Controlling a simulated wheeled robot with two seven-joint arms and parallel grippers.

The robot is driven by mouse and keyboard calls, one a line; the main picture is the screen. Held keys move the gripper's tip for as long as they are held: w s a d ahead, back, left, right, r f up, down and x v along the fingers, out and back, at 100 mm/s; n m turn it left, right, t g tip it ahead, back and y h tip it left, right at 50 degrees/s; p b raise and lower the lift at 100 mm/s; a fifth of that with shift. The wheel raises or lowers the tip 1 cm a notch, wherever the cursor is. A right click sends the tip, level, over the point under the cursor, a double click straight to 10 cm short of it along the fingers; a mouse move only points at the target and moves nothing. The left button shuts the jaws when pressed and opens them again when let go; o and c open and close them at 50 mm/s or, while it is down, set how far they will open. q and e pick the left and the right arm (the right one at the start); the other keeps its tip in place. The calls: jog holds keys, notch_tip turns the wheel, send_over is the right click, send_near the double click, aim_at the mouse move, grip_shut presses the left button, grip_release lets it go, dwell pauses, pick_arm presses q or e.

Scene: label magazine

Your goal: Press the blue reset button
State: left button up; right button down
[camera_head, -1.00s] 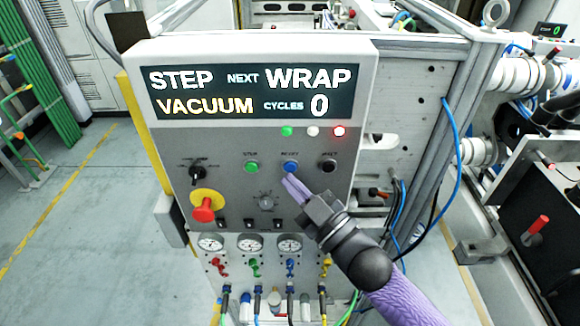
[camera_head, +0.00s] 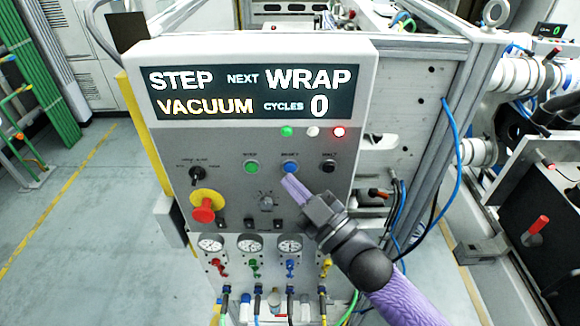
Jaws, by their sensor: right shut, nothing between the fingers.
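The blue reset button (camera_head: 290,167) sits on the grey control panel (camera_head: 225,150), between a green button (camera_head: 251,167) on its left and a black one (camera_head: 328,166) on its right. My right gripper (camera_head: 288,181) is shut and empty. Its purple fingertips are just below the blue button in the picture, very close to its lower edge. I cannot tell whether they touch it. My left gripper is not in view.
The panel display (camera_head: 255,93) reads STEP VACUUM, NEXT WRAP, CYCLES 0. The red light (camera_head: 339,132) is lit. A red emergency stop (camera_head: 205,210) on a yellow base and a black selector knob (camera_head: 197,173) are at left. Gauges and hoses lie below.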

dwell(0.6)
jog(key=shift+w, duration=0.4)
jog(key=shift+w+b, duration=0.3)
jog(key=shift+w, duration=0.1)
dwell(0.4)
jog(key=shift+s, duration=0.1)
jog(key=shift+s+p, duration=0.5)
jog(key=shift+s, duration=0.2)
jog(key=s+p, duration=0.2)
jog(key=s, duration=0.3)
dwell(0.4)
